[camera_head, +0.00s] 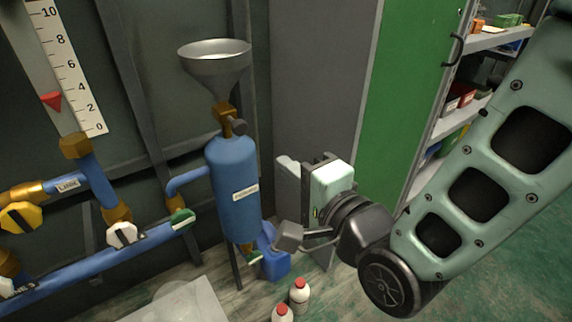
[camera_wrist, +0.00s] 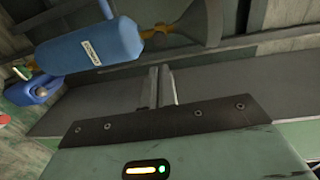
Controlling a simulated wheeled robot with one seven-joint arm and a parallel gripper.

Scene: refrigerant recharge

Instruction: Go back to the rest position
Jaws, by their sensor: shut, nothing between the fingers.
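My gripper (camera_wrist: 161,72) is shut and empty; its two grey fingers lie together in the wrist view. In the head view my gripper (camera_head: 289,180) is right of the blue tank (camera_head: 235,190), apart from it, in front of a grey panel. The tank is upright, with a metal funnel (camera_head: 214,62) above it and a brass valve between them. In the wrist view the tank (camera_wrist: 90,46) and funnel (camera_wrist: 203,25) appear sideways, beyond the fingertips.
Blue pipes with a yellow valve handle (camera_head: 20,217), a white one (camera_head: 123,235) and a green one (camera_head: 182,219) run along the left wall. A blue canister (camera_head: 275,264) and red-capped bottles (camera_head: 299,294) stand low down. A green door (camera_head: 412,90) and loaded shelves are at right.

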